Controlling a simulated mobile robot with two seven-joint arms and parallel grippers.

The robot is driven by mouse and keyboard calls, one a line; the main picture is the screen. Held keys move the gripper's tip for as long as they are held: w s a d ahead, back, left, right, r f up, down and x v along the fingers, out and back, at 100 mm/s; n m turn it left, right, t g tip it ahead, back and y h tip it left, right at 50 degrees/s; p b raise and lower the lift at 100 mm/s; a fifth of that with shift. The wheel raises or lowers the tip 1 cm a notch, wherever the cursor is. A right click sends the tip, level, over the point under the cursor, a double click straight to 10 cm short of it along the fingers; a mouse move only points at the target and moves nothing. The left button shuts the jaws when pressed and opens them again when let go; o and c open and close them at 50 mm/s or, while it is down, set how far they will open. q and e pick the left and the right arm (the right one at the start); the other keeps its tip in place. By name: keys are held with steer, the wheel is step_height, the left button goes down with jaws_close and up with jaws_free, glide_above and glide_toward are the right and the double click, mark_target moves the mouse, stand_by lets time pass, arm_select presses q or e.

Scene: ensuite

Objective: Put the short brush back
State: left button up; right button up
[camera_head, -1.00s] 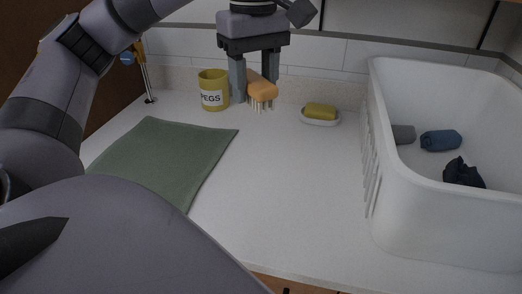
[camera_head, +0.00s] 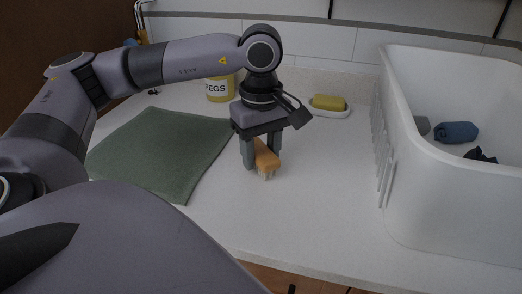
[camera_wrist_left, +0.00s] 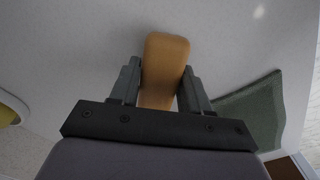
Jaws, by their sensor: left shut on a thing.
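The short brush (camera_head: 266,158) has an orange-tan wooden back and pale bristles pointing down. My left gripper (camera_head: 261,154) is shut on it, with one finger on each side, over the white counter to the right of the green mat. In the left wrist view the brush (camera_wrist_left: 164,62) shows as a tan block between the two fingers of the left gripper (camera_wrist_left: 161,88). The bristle tips are close to the counter; I cannot tell whether they touch it. My right gripper is not in view.
A green mat (camera_head: 160,150) lies to the left. A yellow PEGS pot (camera_head: 218,90) stands behind my arm. A soap dish (camera_head: 330,112) with yellow soap (camera_head: 328,102) is at the back. A white basket (camera_head: 440,205) with rolled cloths stands right. The front counter (camera_head: 300,220) is clear.

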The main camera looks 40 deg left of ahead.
mark_target(260, 150)
arm_select(q)
steer(key=shift+f, duration=0.2)
steer(key=o, duration=1)
steer(key=shift+r, duration=0.15)
step_height(260, 150, up, 12)
steer(key=shift+r+p, duration=0.1)
steer(key=shift+p, duration=0.5)
steer(key=shift+s, duration=0.1)
